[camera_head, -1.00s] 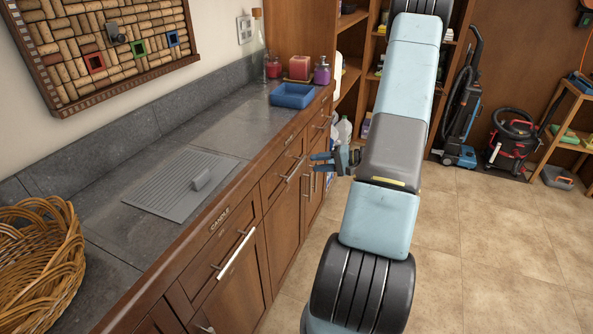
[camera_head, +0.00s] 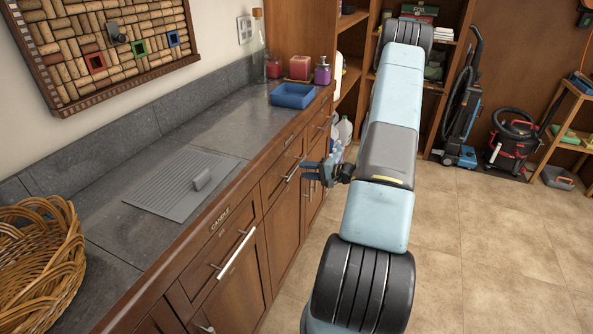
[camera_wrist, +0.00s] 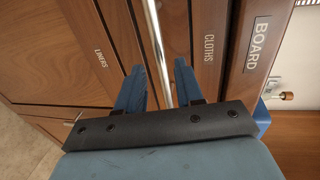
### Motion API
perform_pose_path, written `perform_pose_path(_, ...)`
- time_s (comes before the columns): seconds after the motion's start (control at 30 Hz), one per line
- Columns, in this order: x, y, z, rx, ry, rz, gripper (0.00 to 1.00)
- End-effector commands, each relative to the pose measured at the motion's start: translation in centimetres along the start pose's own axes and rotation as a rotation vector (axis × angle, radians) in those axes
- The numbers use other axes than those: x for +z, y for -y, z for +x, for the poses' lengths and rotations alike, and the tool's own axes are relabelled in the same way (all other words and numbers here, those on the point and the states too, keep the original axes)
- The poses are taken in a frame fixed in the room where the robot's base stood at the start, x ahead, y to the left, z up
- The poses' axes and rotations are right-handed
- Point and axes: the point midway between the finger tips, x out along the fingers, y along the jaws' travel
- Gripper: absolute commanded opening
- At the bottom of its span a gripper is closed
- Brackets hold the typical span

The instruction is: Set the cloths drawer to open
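The cloths drawer (camera_wrist: 207,85) is a brown wooden front with a white "CLOTHS" label in the wrist view. It looks shut, in line with the cabinet front. Its bar handle (camera_wrist: 157,50) is bright metal and runs between my gripper's fingers. My gripper (camera_wrist: 160,66) is open, with one blue finger on each side of the bar and a visible gap to each. In the head view my gripper (camera_head: 305,172) is at the cabinet front, by the drawer (camera_head: 272,186) under the counter's middle. Whether the fingertips reach past the bar is hard to tell.
The counter (camera_head: 235,125) holds a blue tray (camera_head: 292,96) and a wicker basket (camera_head: 40,265). The tiled floor (camera_head: 480,250) to the right is clear.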

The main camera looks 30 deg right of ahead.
Motion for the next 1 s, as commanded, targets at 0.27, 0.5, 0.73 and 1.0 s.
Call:
perform_pose_path(0.27, 0.0, 0.0, 3.7, 0.0, 0.001, 0.0, 0.36)
perform_pose_path(0.5, 0.0, 0.0, 4.8, 0.0, 0.0, 0.0, 0.36)
perform_pose_path(0.73, 0.0, 0.0, 4.8, 0.0, -0.001, 0.0, 0.36)
perform_pose_path(1.0, 0.0, 0.0, 4.7, 0.0, -0.001, 0.0, 0.11)
